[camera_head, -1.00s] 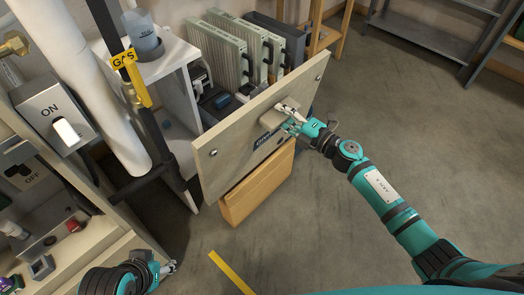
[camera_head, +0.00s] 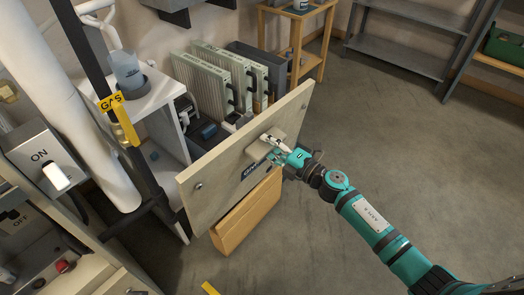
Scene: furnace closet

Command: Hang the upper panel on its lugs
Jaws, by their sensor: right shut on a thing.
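The upper panel, a beige board (camera_head: 219,177) with round fasteners near its corners and a dark label, stands tilted in the middle of the view. A raised handle block is on its near face. My right gripper (camera_head: 270,146) is shut on the panel at this handle. An orange-brown wooden block (camera_head: 238,222) is below and in front of the panel's lower part; I cannot tell whether they touch. The furnace cabinet (camera_head: 92,275) is at the left edge. I cannot make out the lugs. My left gripper is not clearly in view.
A yellow gas valve handle (camera_head: 125,122) and a thick white pipe (camera_head: 75,110) stand at the left. A white shelf unit (camera_head: 150,98) holds a bottle (camera_head: 127,70). Several pale filters (camera_head: 205,82) stand behind the panel. The grey floor (camera_head: 420,180) at right is clear.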

